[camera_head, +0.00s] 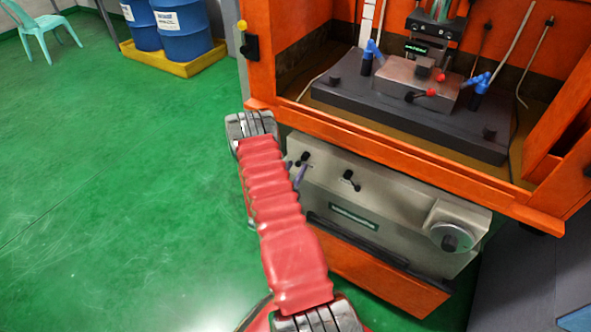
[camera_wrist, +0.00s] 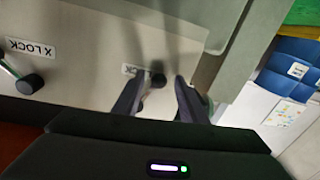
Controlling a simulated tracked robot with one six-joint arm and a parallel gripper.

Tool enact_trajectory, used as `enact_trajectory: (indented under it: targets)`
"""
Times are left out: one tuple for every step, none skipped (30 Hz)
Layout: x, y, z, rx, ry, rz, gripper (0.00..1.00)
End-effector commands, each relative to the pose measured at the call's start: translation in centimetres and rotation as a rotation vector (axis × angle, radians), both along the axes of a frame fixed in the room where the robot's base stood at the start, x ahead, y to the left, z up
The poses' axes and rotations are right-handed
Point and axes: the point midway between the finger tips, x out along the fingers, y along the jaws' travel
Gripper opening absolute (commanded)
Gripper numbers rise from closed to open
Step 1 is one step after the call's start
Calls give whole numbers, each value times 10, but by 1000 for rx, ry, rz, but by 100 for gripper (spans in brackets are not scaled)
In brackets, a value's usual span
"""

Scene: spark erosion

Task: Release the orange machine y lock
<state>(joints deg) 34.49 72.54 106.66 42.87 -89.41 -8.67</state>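The orange machine (camera_head: 400,195) has a grey front panel with two small black-knobbed levers. The left lever's black knob (camera_head: 304,157) is by my gripper (camera_head: 298,172), which is mostly hidden behind my red arm. In the wrist view, which is upside down, my gripper (camera_wrist: 156,84) is open, with one dark finger on each side of a black lever knob (camera_wrist: 158,80). I cannot tell whether either finger touches it. A white label (camera_wrist: 131,70) beside this knob is partly covered and unreadable. The other lever (camera_wrist: 28,84) sits by a label reading X LOCK (camera_wrist: 32,48).
A round handwheel (camera_head: 452,238) sticks out at the panel's right end. The machine's orange ledge (camera_head: 380,150) overhangs the panel. Blue drums (camera_head: 183,28) on a yellow pallet (camera_head: 172,62) stand behind left. The green floor (camera_head: 110,170) at left is clear.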

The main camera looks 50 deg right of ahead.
Motion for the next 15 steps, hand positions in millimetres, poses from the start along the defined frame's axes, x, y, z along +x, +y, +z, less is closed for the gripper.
enact_trajectory:
  targets:
    - [0,-1,0,0,0,0,38]
    - [0,-1,0,0,0,0,38]
    - [0,-1,0,0,0,0,38]
    - [0,-1,0,0,1,0,38]
    - [0,-1,0,0,1,0,38]
    - [0,-1,0,0,1,0,38]
    - [0,-1,0,0,1,0,38]
    - [0,-1,0,0,1,0,38]
    - [0,-1,0,0,1,0,35]
    - [0,-1,0,0,1,0,33]
    - [0,-1,0,0,1,0,31]
    - [0,-1,0,0,1,0,28]
    - [0,-1,0,0,1,0,26]
    - [0,-1,0,0,1,0,24]
    - [0,-1,0,0,1,0,21]
